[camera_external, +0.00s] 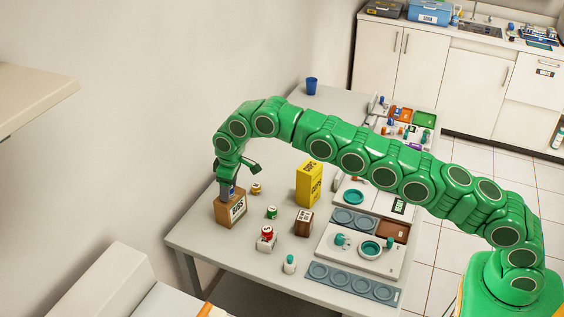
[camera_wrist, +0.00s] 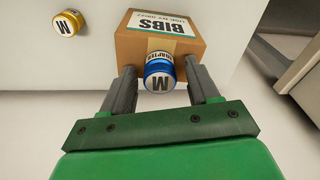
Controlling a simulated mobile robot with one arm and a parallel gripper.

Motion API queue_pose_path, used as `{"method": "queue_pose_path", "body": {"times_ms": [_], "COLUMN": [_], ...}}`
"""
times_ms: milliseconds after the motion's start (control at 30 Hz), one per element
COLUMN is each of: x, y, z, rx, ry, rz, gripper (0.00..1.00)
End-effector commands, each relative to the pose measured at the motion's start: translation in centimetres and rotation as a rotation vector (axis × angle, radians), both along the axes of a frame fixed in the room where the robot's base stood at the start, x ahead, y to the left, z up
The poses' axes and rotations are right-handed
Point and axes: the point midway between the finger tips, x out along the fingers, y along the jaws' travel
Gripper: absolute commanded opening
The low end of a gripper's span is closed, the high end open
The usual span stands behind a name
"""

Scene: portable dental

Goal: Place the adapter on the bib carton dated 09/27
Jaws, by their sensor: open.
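A brown bib carton (camera_external: 237,209) with a white BIBS label stands at the table's left edge. The blue adapter (camera_wrist: 159,77), a small round piece with a white top marked M, is at the carton's near side in the wrist view. My gripper (camera_wrist: 161,72) is open, with one finger on each side of the adapter and gaps showing. In the external view my gripper (camera_external: 229,188) is low over the carton's top. Whether the adapter rests on the carton is hard to tell.
A yellow-lidded piece (camera_external: 255,188), a green one (camera_external: 272,212) and a red one (camera_external: 267,232) stand to the right. Beyond are a small brown carton (camera_external: 304,222), a yellow box (camera_external: 309,183) and trays (camera_external: 350,284). The wall is close on the left.

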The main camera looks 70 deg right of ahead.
Motion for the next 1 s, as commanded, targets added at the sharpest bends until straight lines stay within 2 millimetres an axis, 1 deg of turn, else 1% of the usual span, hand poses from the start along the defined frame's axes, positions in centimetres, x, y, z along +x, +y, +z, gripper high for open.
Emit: {"method": "queue_pose_path", "body": {"times_ms": [167,367,433,533,700,933,1000], "x": [0.0,-0.4,-0.5,-0.6,-0.8,-1.0,-1.2], "y": [0.0,-0.1,-0.1,-0.2,-0.2,-0.2,-0.2], "z": [1.4,4.2,5.4,6.3,7.3,7.7,8.1], "rx": [0.0,0.0,0.0,0.001,0.0,0.0,0.0], "ry": [-0.004,-0.002,-0.005,-0.004,-0.001,0.0,0.003], "rz": [0.0,0.0,0.0,0.0,0.0,-0.001,-0.002], "gripper": [0.6,0.6,0.6,0.6,0.6,0.6,0.6]}}
